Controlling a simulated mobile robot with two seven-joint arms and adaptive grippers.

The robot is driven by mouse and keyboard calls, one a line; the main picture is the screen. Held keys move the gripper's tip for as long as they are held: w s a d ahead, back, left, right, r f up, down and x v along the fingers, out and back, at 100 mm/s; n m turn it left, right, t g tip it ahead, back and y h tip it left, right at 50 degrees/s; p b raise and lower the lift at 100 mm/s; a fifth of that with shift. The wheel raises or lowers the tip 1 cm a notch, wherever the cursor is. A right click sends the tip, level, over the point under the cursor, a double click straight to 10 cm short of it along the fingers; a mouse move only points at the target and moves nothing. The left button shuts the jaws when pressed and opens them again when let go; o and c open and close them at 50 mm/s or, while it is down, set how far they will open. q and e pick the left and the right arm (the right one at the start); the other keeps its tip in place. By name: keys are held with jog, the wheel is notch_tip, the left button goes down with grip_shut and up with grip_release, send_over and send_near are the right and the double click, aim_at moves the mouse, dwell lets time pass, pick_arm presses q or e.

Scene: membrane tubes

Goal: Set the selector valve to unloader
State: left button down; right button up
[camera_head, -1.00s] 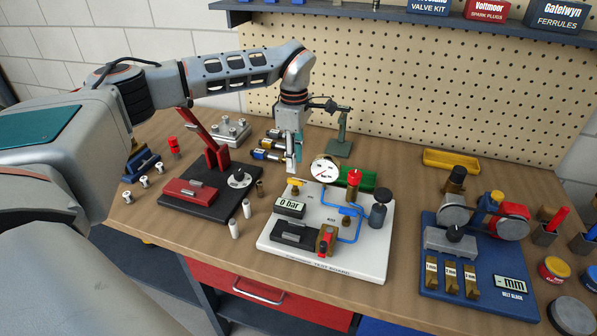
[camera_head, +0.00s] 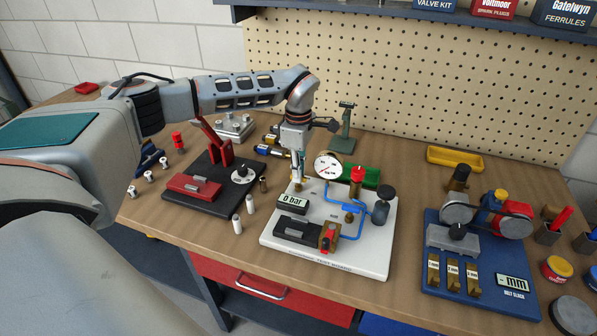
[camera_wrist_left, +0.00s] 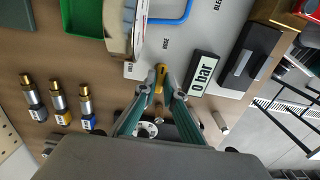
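The selector valve is a small yellow lever (camera_wrist_left: 160,76) on the white test board (camera_head: 356,262). In the wrist view it lies between my left gripper's two fingertips (camera_wrist_left: 161,88), near the HOSE label and another small label partly covered. Whether both fingers touch the lever is not clear. In the head view my left gripper (camera_head: 298,178) points down at the board's back left corner and hides most of the lever. The fingers are close together with a narrow gap. The display (camera_head: 292,200) reads 0 bar. My right gripper is not in view.
The round gauge (camera_head: 328,164) stands just right of my left gripper, with a green bin (camera_head: 365,176) behind. A black fixture (camera_head: 215,195) with a dial lies to the left. White tubes (camera_head: 237,223) stand in front. A blue belt block (camera_head: 470,290) is at right.

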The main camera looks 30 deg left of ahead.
pick_arm(q)
jog(key=shift+n, duration=0.4)
jog(key=n, duration=0.3)
jog(key=shift+n, duration=0.3)
jog(key=n, duration=0.9)
jog(key=shift+n, duration=2.3)
